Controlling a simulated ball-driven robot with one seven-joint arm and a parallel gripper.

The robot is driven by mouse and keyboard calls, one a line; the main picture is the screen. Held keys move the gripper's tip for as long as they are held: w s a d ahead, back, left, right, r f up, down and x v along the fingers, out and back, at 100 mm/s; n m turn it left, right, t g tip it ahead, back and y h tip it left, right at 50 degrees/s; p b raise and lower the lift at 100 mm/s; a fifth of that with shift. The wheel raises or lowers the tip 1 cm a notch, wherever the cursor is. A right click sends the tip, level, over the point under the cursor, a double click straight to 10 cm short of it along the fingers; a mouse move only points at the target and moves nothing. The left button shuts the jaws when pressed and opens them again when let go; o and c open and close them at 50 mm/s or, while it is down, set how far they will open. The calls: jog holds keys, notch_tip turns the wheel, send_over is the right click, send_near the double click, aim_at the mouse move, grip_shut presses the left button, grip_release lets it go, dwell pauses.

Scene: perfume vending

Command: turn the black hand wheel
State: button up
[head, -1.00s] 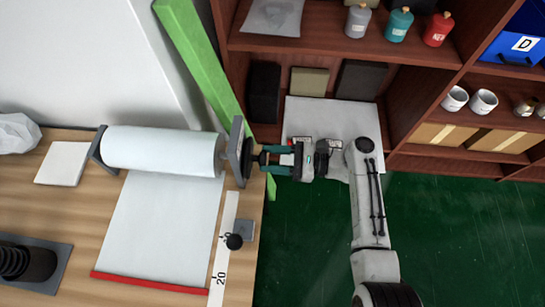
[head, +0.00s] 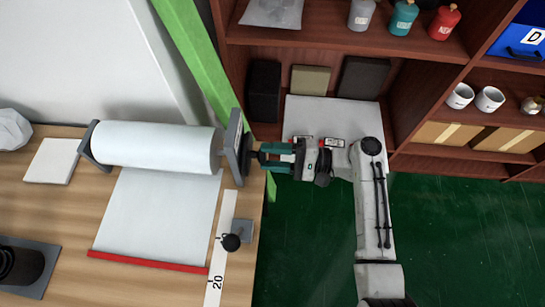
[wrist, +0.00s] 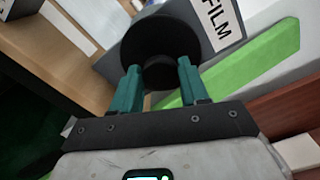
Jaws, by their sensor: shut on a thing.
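The black hand wheel (wrist: 160,30) fills the top middle of the wrist view, with its round hub (wrist: 160,72) facing me. In the head view the wheel (head: 246,161) shows edge-on at the right side of the grey roll stand (head: 233,135). My gripper (wrist: 158,75) has teal fingers on both sides of the hub and is shut on it. In the head view my gripper (head: 261,157) reaches the wheel from the right. The white film roll (head: 155,148) lies in the stand, and its sheet (head: 158,215) ends at a red bar (head: 150,262).
A green post (head: 200,60) stands behind the wheel. Shelves with bottles (head: 403,18) and cups (head: 489,99) are at the back right. The green floor (head: 460,230) is clear.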

jog(key=n+b, duration=1.1)
jog(key=b, duration=0.2)
jog(key=n+b, duration=1.1)
jog(key=b, duration=0.3)
jog(key=f+n+b, duration=0.1)
jog(key=n+b, duration=1)
jog(key=b, duration=0.2)
jog(key=shift+w, duration=0.35)
jog(key=shift+r+n, duration=0.1)
jog(key=shift+n, duration=0.2)
jog(key=o, duration=1)
jog(key=shift+r, duration=0.1)
jog(key=shift+o, duration=0.2)
